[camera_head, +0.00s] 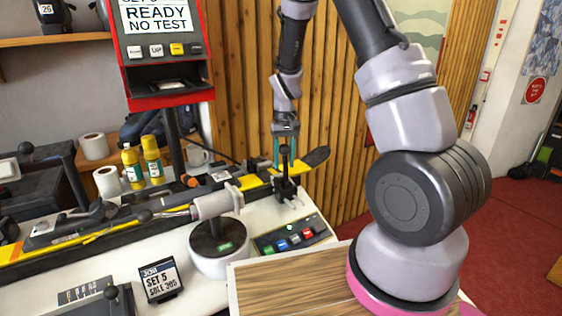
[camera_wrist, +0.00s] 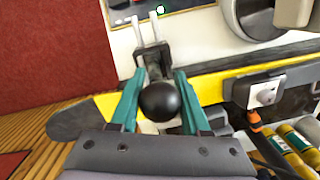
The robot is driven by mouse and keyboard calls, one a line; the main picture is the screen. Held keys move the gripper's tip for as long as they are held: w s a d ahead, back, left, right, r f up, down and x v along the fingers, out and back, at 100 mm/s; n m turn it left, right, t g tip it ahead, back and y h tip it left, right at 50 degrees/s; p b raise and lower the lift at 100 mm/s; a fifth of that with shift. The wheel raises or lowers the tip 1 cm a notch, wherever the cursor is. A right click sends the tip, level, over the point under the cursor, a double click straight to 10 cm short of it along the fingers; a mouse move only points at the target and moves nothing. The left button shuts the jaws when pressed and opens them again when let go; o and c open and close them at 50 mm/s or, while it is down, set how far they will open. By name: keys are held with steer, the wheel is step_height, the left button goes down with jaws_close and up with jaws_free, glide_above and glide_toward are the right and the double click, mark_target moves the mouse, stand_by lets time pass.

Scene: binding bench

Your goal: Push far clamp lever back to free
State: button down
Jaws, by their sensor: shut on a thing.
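The far clamp (camera_head: 284,187) is a dark clamp on the white bench at the tip end of a yellow and black ski (camera_head: 255,180). Its lever stands up and ends in a round black knob (camera_wrist: 160,101); the knob also shows in the head view (camera_head: 284,149). My gripper (camera_head: 285,160) points down over the clamp. In the wrist view its teal fingers (camera_wrist: 159,88) are on both sides of the lever, shut on it just at the knob. The knob hides part of the lever and the exact contact. Two pale prongs (camera_wrist: 146,30) reach out from the clamp.
A button panel (camera_head: 290,235) and a round white device (camera_head: 220,245) stand in front of the clamp. Yellow bottles (camera_head: 152,158) and a mug (camera_head: 197,156) stand behind the ski. The slatted wall (camera_head: 345,120) is close behind the clamp.

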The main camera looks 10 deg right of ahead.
steer(key=w+d+f+g+y, duration=0.2)
steer(key=d+g+y, duration=0.1)
steer(key=d+y, duration=0.4)
steer(key=y, duration=0.2)
steer(key=shift+w+d+f+y, duration=0.25)
steer(key=shift+w+f+y, duration=0.05)
steer(key=shift+w+f, duration=0.1)
steer(key=c, duration=0.7)
jaws_free()
steer(key=shift+s+a+r, duration=0.1)
steer(key=shift+a, duration=0.05)
steer(key=o, duration=0.3)
steer(key=shift+d, duration=0.2)
steer(key=v, duration=1)
steer(key=shift+d+r, duration=0.15)
steer(key=shift+r, duration=0.05)
steer(key=shift+c, duration=0.2)
